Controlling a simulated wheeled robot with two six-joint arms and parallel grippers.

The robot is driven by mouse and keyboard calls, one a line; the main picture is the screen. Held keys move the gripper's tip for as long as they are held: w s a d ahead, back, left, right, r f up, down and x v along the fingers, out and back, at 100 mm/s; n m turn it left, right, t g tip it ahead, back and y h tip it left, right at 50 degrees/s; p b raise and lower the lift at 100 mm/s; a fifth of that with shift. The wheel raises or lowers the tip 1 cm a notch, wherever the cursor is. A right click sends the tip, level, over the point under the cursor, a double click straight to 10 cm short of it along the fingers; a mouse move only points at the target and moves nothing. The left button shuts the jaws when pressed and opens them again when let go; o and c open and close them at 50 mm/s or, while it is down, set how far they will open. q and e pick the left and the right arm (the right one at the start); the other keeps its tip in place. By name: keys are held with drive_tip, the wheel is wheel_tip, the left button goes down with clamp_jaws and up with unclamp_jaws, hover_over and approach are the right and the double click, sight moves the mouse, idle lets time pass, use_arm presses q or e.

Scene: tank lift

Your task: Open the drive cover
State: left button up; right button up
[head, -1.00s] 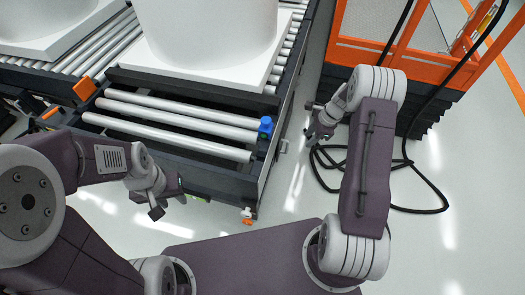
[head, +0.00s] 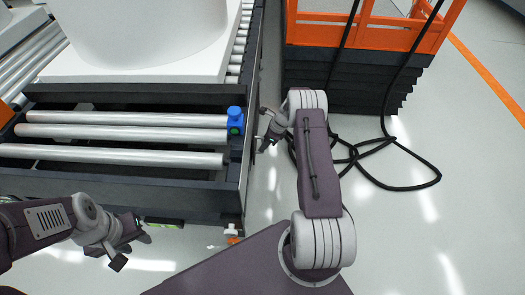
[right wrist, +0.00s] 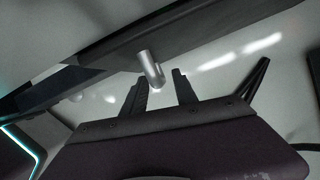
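The drive cover cannot be told apart as a separate part; the dark side panel of the roller conveyor (head: 249,165) faces my right gripper. A short silver cylindrical handle (right wrist: 150,68) sticks out from a dark beam in the right wrist view. My right gripper (head: 264,129) is open beside the conveyor's right side, its dark fingers close to the handle in the wrist view. Whether they touch it cannot be told. My left gripper (head: 133,250) is open and empty in front of the conveyor's front edge.
A blue fitting (head: 236,120) sits on the conveyor's right corner. A large white tank (head: 145,35) stands on the rollers behind. An orange-framed machine (head: 375,35) with a dark ribbed base stands to the right, a black cable (head: 400,187) looping on the floor.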

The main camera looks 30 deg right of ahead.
drive_tip(key=shift+x, duration=1)
drive_tip(key=shift+r, duration=0.15)
clamp_jaws()
idle(0.5)
